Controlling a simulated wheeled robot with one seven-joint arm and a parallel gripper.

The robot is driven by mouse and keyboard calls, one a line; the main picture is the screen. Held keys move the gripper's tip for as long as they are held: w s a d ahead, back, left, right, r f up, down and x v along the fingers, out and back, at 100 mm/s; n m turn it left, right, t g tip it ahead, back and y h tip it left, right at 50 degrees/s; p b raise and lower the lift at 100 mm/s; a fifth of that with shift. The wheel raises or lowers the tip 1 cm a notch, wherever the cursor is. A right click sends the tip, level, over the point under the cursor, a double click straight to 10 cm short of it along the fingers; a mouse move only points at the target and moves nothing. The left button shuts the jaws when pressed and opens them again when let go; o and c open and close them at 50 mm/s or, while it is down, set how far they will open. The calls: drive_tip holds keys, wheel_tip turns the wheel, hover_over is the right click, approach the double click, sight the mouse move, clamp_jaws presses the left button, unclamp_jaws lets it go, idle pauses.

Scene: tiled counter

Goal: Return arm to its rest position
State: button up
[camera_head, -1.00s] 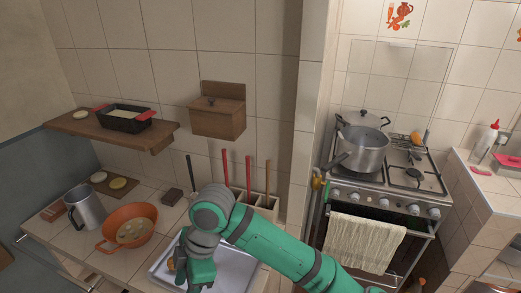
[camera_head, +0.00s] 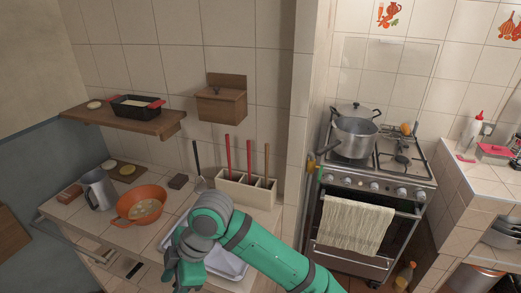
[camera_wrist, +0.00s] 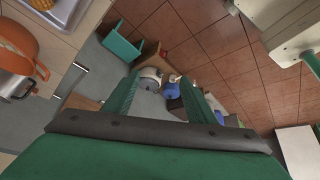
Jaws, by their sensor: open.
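My green and grey arm reaches from the lower right of the head view over the front of the tiled counter. My gripper (camera_head: 183,283) hangs at the bottom edge there, in front of the metal tray (camera_head: 228,262), and its tips are hard to see. In the wrist view my gripper (camera_wrist: 158,80) has its two green fingers spread apart with nothing held between them. Below the fingers is the floor, beyond the counter edge. The arm hides part of the tray.
An orange pan (camera_head: 142,206) and a metal jug (camera_head: 98,190) stand left on the counter. A utensil holder (camera_head: 246,191) stands behind the arm. The stove (camera_head: 369,190) with pots is to the right. A drawer handle (camera_wrist: 70,80) juts from the counter front.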

drive_tip(key=w+a+r+m+t+y, duration=0.2)
drive_tip(key=a+r+m+t+y, duration=0.15)
drive_tip(key=a+y, duration=0.2)
drive_tip(key=w+a+r+m+t+y, duration=0.25)
drive_tip(key=a+m+y, duration=0.2)
drive_tip(key=a, duration=0.25)
drive_tip(key=s+d+f+m+t+h, duration=0.2)
drive_tip(key=d+f+m+t+h, duration=0.35)
drive_tip(key=d+f+m, duration=0.3)
drive_tip(key=s+d+f+m+t+h, duration=0.35)
drive_tip(key=d+f+m+t, duration=0.25)
drive_tip(key=d+f+m, duration=0.25)
drive_tip(key=s+d+f+n+h, duration=0.1)
drive_tip(key=s+d+f+h, duration=0.1)
drive_tip(key=s+d, duration=0.6)
drive_tip(key=s+d+f+n+h, duration=0.1)
drive_tip(key=s+d+h, duration=0.3)
drive_tip(key=s+d, duration=0.4)
drive_tip(key=s+f, duration=0.1)
drive_tip(key=s, duration=0.6)
drive_tip(key=shift+s+d+f+n+h, duration=0.2)
drive_tip(key=shift+s+d+n+h, duration=0.05)
drive_tip(key=shift+n+h, duration=0.05)
